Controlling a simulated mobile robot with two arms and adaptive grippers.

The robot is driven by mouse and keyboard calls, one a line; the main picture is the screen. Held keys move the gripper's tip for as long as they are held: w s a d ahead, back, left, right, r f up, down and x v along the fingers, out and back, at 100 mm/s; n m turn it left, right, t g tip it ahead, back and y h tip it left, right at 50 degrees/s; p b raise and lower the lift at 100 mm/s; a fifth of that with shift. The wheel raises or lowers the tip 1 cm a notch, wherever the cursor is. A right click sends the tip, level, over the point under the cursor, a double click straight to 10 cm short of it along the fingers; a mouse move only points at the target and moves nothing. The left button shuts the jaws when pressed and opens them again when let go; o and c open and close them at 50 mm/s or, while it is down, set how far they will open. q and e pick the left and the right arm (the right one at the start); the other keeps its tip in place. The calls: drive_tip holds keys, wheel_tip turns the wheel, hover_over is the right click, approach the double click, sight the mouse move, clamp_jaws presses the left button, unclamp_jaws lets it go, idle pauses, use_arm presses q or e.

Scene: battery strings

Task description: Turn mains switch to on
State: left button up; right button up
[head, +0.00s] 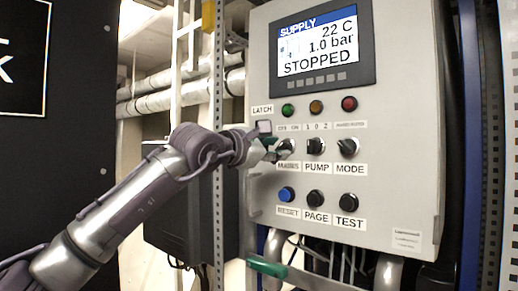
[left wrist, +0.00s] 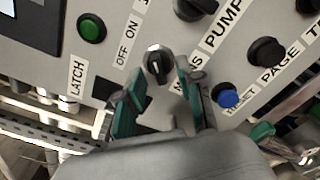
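The mains switch (head: 287,146) is a black rotary knob with a pale pointer mark, on the grey control panel under an OFF/ON label. In the left wrist view the knob (left wrist: 158,64) sits just past and between the two teal fingertips. I cannot tell for sure which setting it points at. My left gripper (head: 270,150) is at the panel's left side, close to the knob; in the wrist view the gripper (left wrist: 161,88) has its fingers apart, one on each side, with no clear contact. The panel screen (head: 318,47) reads SUPPLY, 22 C, 1.0 bar, STOPPED. My right gripper is out of view.
The pump knob (head: 316,146) and mode knob (head: 348,148) are right of the mains switch. The blue reset button (head: 286,194) is below it. A green lamp (head: 288,110) is above. A perforated metal post (head: 219,120) stands beside my left wrist.

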use_arm(q)
drive_tip(key=v, duration=1.1)
